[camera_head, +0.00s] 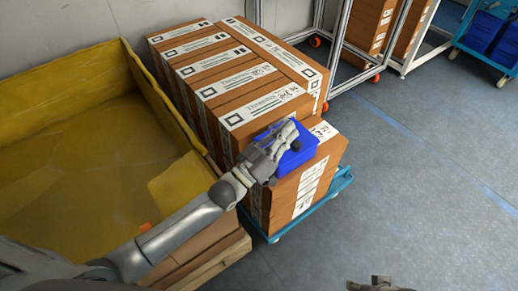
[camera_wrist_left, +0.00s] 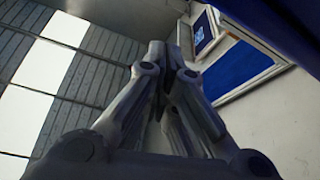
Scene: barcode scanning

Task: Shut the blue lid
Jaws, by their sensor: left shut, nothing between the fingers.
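A small blue box (camera_head: 299,153) sits on the lower cartons at the front of the stack. My left gripper (camera_head: 287,132) is over its left and upper part and hides much of it, so I cannot tell lid from box or how far the lid is open. In the left wrist view the fingers of my left gripper (camera_wrist_left: 168,62) are together with nothing between them. A dark blue surface (camera_wrist_left: 275,22), maybe the lid, crosses the top right corner there, apart from the fingertips in the picture. A bit of my right gripper (camera_head: 370,284) shows at the bottom edge; its fingers are unclear.
Tall brown cartons (camera_head: 225,75) rise behind the box, on a blue cart (camera_head: 318,208). A yellow bin (camera_head: 60,85) stands at the left, under my left arm. Metal racks (camera_head: 345,35) stand at the back. The grey floor (camera_head: 430,170) at the right is clear.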

